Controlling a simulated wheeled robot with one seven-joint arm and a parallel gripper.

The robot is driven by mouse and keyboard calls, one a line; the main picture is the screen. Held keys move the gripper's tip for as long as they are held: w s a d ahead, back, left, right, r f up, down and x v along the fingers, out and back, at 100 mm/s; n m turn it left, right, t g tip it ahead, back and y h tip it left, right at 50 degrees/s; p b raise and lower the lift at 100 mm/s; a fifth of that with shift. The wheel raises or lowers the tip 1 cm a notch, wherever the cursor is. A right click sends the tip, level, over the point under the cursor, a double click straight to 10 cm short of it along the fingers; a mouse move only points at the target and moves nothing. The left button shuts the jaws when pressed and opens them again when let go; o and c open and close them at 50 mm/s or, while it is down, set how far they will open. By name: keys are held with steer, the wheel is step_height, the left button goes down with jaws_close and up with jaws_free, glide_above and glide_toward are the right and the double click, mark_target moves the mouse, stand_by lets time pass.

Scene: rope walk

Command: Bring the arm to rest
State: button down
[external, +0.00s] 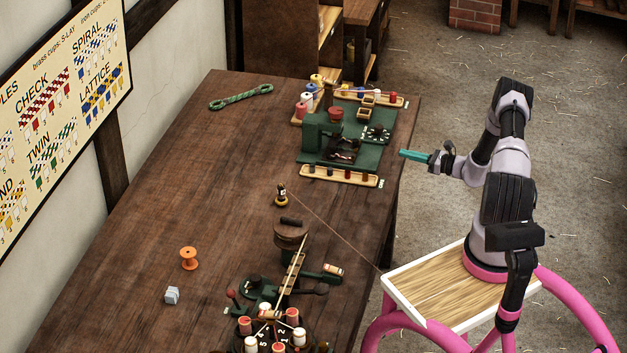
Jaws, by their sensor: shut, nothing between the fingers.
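My arm rises from its pink base at the right in the external view and bends down toward the table. My gripper (414,156) has teal fingers pointing left, closed together with nothing between them. It hangs over the floor just off the right edge of the wooden table (185,170), close to the green machine (335,145) and apart from it.
Bobbin racks (340,176) flank the green machine. A cord (330,226) runs from a small brass-and-dark piece (281,196) toward my base. Nearer stand a winding device (291,240), an orange spool (189,258) and a grey block (172,295). A green rope (240,96) lies far left.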

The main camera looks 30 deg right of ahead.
steer(key=shift+r, duration=0.1)
steer(key=s+a+r+n+g, duration=0.35)
steer(key=a+r+n, duration=0.2)
steer(key=r, duration=0.45)
steer(key=s+a+r+n+g, duration=0.2)
steer(key=a+r+n+g, duration=0.2)
steer(key=a+r, duration=0.5)
steer(key=s+a+r+n+g, duration=0.3)
steer(key=a+r+n+g, duration=0.15)
steer(key=r, duration=0.75)
steer(key=s+a+r+n+h, duration=0.2)
steer(key=s+a+r+n, duration=0.1)
steer(key=s+r, duration=0.3)
steer(key=s+a+r+n+h, duration=0.2)
steer(key=s+r+n, duration=0.1)
steer(key=s+r, duration=0.3)
steer(key=s+r+n+t+h, duration=0.2)
steer(key=s, duration=0.7)
steer(key=s+d+r+n+t+h, duration=0.1)
steer(key=s+r+n+t+h, duration=0.1)
steer(key=s, duration=0.7)
steer(key=shift+s+r+n+t, duration=0.3)
steer(key=shift+r+t, duration=0.05)
steer(key=shift+t, duration=0.05)
